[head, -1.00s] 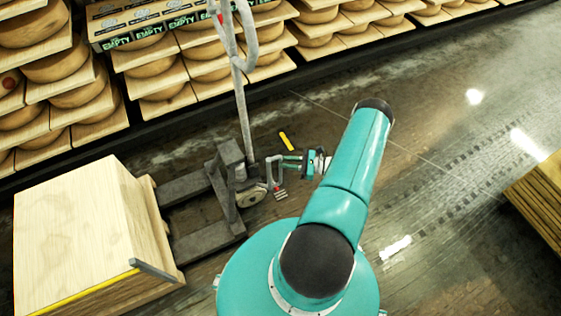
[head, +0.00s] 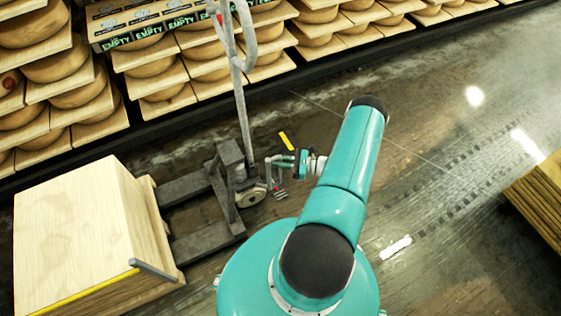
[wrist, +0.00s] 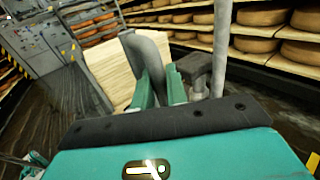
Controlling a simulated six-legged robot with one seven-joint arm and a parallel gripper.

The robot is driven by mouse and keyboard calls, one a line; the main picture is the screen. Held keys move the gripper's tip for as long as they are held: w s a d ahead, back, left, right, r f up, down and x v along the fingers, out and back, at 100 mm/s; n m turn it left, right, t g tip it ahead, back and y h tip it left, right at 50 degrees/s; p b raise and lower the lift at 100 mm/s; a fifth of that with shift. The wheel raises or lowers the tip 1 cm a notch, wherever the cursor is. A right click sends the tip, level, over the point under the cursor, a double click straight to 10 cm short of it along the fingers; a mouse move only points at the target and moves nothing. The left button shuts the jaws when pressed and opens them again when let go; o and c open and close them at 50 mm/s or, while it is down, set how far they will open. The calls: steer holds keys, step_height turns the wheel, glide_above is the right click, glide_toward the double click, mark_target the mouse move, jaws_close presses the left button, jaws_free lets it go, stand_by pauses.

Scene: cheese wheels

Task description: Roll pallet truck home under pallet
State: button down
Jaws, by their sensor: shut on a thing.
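The grey pallet truck (head: 231,175) stands on the dark floor, its tall handle (head: 243,110) upright. Its forks (head: 205,247) point left, and their far ends are hidden at the pallet (head: 158,235) under a pale wooden block (head: 75,235). My gripper (head: 280,162) is low, just right of the truck's wheel (head: 250,196). In the wrist view its teal fingers (wrist: 161,92) are shut on a grey curved bar (wrist: 149,62) of the truck. The pale wooden stack (wrist: 115,68) and truck handle (wrist: 221,45) stand beyond it.
Shelves of cheese wheels (head: 205,70) line the back behind a dark kerb. A yellow object (head: 287,140) lies on the floor near my gripper. A wooden stack (head: 540,195) stands at the right edge. The floor between is clear.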

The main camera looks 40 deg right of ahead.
steer(key=w+a, duration=0.3)
steer(key=a, duration=0.9)
steer(key=w+a, duration=0.3)
steer(key=a, duration=0.9)
steer(key=shift+w, duration=0.2)
steer(key=shift+a+f, duration=0.1)
steer(key=c, duration=1.8)
jaws_free()
steer(key=shift+w, duration=0.25)
steer(key=v, duration=1.4)
steer(key=shift+w, duration=0.15)
